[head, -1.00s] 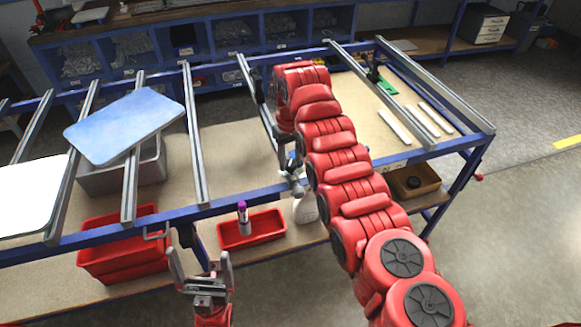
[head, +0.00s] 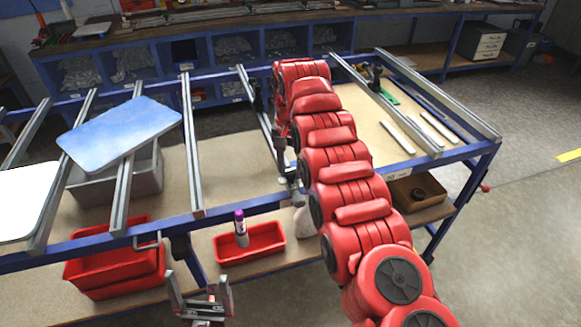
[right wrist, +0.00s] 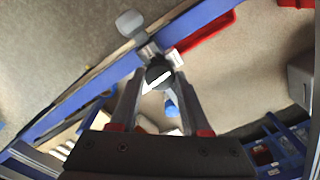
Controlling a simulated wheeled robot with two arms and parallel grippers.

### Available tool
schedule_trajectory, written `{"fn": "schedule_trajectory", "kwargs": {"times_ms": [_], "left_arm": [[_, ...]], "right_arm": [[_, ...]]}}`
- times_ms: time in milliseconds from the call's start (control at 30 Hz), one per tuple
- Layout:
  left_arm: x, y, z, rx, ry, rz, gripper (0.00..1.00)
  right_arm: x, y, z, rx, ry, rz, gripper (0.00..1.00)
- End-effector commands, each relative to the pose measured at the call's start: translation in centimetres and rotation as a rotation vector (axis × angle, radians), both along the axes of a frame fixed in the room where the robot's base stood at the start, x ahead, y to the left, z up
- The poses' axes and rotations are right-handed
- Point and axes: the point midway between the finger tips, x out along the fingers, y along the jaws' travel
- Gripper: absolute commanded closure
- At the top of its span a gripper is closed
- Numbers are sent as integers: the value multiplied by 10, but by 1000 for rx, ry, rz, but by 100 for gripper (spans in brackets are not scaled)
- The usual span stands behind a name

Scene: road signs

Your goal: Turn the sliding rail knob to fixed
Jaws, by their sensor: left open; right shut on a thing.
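The sliding rail (head: 265,120) spans the blue table frame near the middle in the head view. In the right wrist view, a round black knob (right wrist: 158,73) with a white mark sits between the tips of my right gripper (right wrist: 160,85), which is shut on it. Metal fittings lie just past the knob by the blue frame bar. In the head view, my right gripper (head: 287,178) is at the front end of the rail, and the knob is hidden by my arm. My left gripper (head: 201,295) is open and empty in front of the table.
A tilted blue panel (head: 122,130) lies across rails on the left, above a grey bin (head: 147,175). Red bins (head: 115,268) and a red tray (head: 265,243) with a purple-capped bottle (head: 241,230) are on the lower shelf. Open floor lies at right.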

Motion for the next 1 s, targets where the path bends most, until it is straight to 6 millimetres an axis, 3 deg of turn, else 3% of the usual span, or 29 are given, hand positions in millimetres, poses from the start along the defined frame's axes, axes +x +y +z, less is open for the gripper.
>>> {"fn": "schedule_trajectory", "kwargs": {"times_ms": [300,800,833,1000], "left_arm": [[0,0,0,0,0,0,0],[0,0,0,0,0,0,0],[0,0,0,0,0,0,0],[0,0,0,0,0,0,0]], "right_arm": [[1,0,2,1,-6,-108,100],[2,0,2,1,-7,-126,100],[2,0,2,1,-7,-126,52],[1,0,1,1,-5,-125,23]]}}
